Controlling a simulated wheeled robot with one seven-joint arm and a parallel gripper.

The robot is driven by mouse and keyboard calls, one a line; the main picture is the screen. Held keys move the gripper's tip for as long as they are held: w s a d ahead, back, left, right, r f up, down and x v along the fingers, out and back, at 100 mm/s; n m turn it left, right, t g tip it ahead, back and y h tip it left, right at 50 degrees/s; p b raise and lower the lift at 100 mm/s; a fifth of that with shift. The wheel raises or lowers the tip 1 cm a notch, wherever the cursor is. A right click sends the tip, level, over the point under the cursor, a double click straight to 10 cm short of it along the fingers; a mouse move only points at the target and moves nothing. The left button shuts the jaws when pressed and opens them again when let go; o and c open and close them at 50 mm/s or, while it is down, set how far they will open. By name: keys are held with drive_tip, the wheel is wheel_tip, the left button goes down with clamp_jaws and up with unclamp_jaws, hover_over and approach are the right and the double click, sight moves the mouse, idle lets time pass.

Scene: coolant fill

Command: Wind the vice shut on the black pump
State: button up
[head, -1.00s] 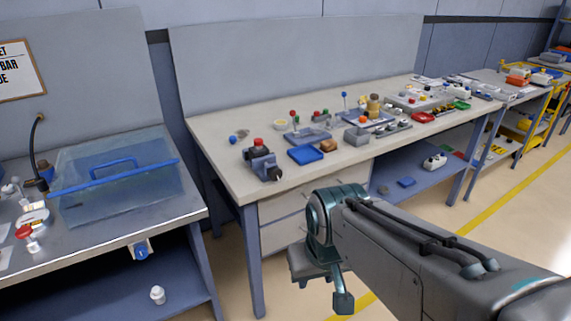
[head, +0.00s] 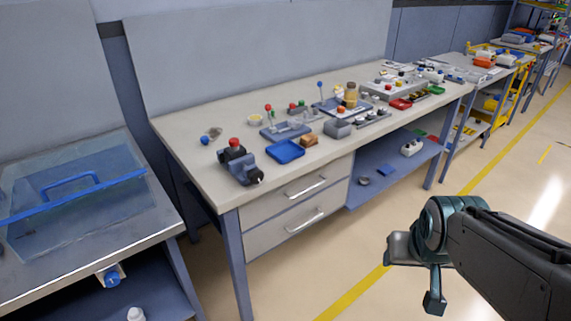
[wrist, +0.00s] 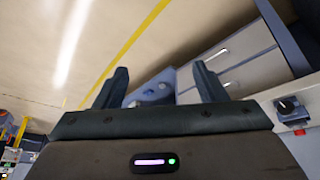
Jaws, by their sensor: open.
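The blue-grey vice (head: 245,171) sits at the near left corner of the long workbench, its dark screw end facing the bench front. The black pump (head: 231,154), with a red top, is at the vice's jaws. Whether the jaws touch it is too small to tell. My gripper is out over the floor, right of the bench and well away from the vice. In the wrist view my gripper (wrist: 161,78) has its two dark fingers wide apart with nothing between them.
The workbench (head: 180,132) also holds a blue tray (head: 285,151), a brown block (head: 309,140) and several small parts. Drawers (head: 297,187) are below. A second bench with a clear blue-handled box (head: 75,205) stands left. The floor (head: 350,240) between bench and arm is clear.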

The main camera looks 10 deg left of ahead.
drive_tip(key=w+a+f+n+t+y+b, duration=0.1)
drive_tip(key=w+a+f+n+t+b, duration=0.25)
drive_tip(key=w, duration=0.85)
drive_tip(key=n+t+y+b, duration=0.3)
drive_tip(key=n+y+b, duration=0.4)
drive_tip(key=y, duration=0.6)
approach(258, 178)
drive_tip(key=x, duration=1)
drive_tip(key=shift+a+p, duration=0.1)
drive_tip(key=shift+p, duration=0.3)
drive_tip(key=c, duration=1)
